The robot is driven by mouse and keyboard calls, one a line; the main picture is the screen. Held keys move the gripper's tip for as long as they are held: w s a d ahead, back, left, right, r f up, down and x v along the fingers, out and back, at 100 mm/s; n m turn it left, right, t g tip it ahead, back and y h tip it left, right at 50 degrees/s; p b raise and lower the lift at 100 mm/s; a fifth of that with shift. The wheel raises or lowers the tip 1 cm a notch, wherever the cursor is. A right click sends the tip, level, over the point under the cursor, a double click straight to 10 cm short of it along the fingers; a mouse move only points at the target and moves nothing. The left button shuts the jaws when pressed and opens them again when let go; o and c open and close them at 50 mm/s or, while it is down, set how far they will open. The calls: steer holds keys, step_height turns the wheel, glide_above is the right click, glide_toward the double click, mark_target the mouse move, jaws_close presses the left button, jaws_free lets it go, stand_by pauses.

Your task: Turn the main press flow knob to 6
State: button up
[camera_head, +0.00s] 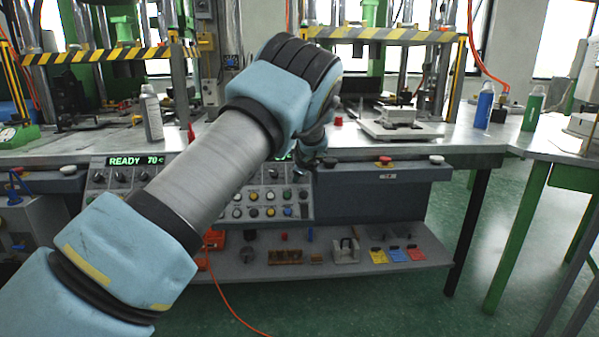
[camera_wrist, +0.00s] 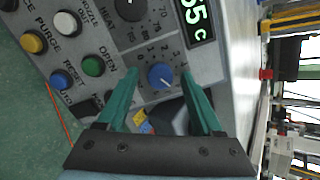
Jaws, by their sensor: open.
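A blue round knob (camera_wrist: 160,76) with small digits around it sits on the grey control panel in the wrist view. Its name label is not readable, so I cannot tell from print that it is the main press flow knob. A pale pointer mark shows on it, but its exact setting is hard to read. My gripper (camera_wrist: 160,80) is open, with one green finger on each side of the blue knob. I cannot tell whether the fingers touch it.
A black knob (camera_wrist: 130,8) and a lit display (camera_wrist: 194,20) are close to the blue knob. Green (camera_wrist: 94,65), blue (camera_wrist: 61,79), white (camera_wrist: 66,23) and yellow (camera_wrist: 33,42) buttons lie left. A lower shelf (camera_head: 350,262) holds small parts. A grey bottle (camera_head: 152,115) stands on the bench.

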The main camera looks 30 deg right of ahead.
steer(key=b+v, duration=0.1)
steer(key=v, duration=0.9)
steer(key=shift+s+a+r+b, duration=0.15)
steer(key=shift+s+r+b, duration=0.05)
steer(key=shift+s+b, duration=0.15)
